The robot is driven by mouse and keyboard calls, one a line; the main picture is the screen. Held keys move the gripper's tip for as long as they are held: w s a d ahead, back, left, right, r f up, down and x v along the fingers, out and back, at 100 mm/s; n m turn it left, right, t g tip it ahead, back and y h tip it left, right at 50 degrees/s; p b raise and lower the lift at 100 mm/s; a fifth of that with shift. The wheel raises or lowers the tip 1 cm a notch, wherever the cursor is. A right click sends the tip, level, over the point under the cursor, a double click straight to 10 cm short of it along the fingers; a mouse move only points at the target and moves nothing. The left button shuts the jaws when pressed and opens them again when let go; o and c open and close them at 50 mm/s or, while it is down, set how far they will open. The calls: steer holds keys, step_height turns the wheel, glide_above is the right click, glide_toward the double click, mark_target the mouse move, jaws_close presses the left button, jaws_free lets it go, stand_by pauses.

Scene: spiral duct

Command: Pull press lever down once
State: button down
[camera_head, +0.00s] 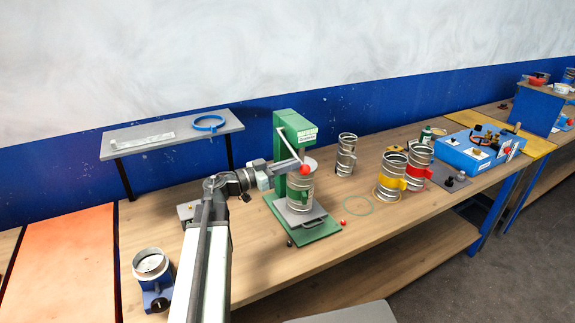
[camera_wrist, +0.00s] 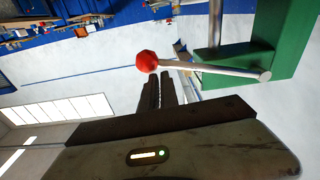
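The green press (camera_head: 294,130) stands on the wooden bench with a metal duct piece (camera_head: 300,192) on its base. Its thin silver lever (camera_head: 289,146) slopes down toward the front and ends in a red ball knob (camera_head: 304,169). In the wrist view the knob (camera_wrist: 147,62) shows just beyond my fingertips, and the lever (camera_wrist: 215,70) runs right to its pivot on the green press (camera_wrist: 285,40). My gripper (camera_wrist: 158,80) has its dark fingers side by side, almost together, with nothing visible between them. Contact with the knob cannot be told. In the head view my gripper (camera_head: 265,172) is left of the knob.
Several duct pieces, including a yellow-banded one (camera_head: 391,178) and a red-banded one (camera_head: 419,168), stand right of the press. A blue machine (camera_head: 480,150) is farther right. A grey shelf (camera_head: 170,134) holds a blue ring (camera_head: 208,122). A blue-based fitting (camera_head: 153,280) stands at the front left.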

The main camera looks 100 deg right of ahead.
steer(key=shift+s+f+m+t, duration=0.15)
steer(key=shift+f+t, duration=0.25)
steer(key=shift+f, duration=0.55)
steer(key=shift+s+f+m+t, duration=0.15)
steer(key=shift+f+t, duration=0.25)
steer(key=shift+f, duration=0.5)
step_height(320, 180, up, 7)
steer(key=w+g+p, duration=0.1)
steer(key=p, duration=0.4)
steer(key=r+v, duration=0.1)
steer(key=v, duration=0.9)
steer(key=shift+w+d+r+g, duration=0.25)
steer(key=shift+w+d+g, duration=0.05)
